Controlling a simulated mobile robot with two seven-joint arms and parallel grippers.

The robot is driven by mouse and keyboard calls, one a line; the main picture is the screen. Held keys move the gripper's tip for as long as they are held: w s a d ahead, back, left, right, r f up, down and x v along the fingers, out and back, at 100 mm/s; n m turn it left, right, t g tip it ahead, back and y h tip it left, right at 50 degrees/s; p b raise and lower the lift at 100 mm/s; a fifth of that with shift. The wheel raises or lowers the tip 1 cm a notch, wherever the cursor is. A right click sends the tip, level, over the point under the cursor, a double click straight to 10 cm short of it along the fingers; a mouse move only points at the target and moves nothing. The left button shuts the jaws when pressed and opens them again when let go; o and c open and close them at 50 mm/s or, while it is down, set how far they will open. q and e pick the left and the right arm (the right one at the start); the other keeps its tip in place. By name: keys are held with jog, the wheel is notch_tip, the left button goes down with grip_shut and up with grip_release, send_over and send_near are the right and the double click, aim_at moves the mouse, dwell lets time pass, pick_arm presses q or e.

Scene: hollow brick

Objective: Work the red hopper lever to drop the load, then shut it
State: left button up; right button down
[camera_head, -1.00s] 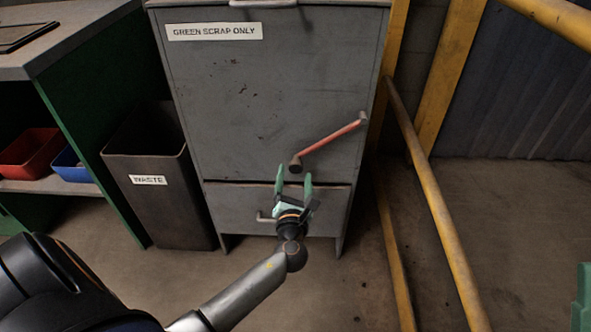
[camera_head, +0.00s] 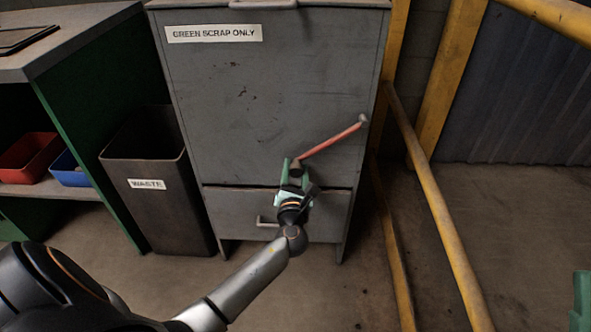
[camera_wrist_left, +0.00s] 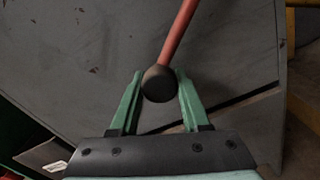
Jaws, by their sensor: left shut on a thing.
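The red hopper lever (camera_head: 332,140) is on the front of the grey hopper (camera_head: 270,90), slanting from a pivot at upper right down to a dark knob at lower left. My left gripper (camera_head: 295,170) is at that lower end. In the left wrist view the green fingers of my left gripper (camera_wrist_left: 158,88) are on either side of the dark knob of the red lever (camera_wrist_left: 178,34), shut on it. My right gripper (camera_head: 581,300) shows only as a green piece at the right edge; its jaws cannot be made out.
A lower panel with a small handle (camera_head: 265,222) sits under the hopper front. A dark waste bin (camera_head: 145,205) stands to the left, beside a shelf with a red bin (camera_head: 28,158) and a blue bin (camera_head: 68,170). Yellow rails (camera_head: 437,205) stand close on the right.

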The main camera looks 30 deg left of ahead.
pick_arm(q)
grip_shut()
dwell(0.8)
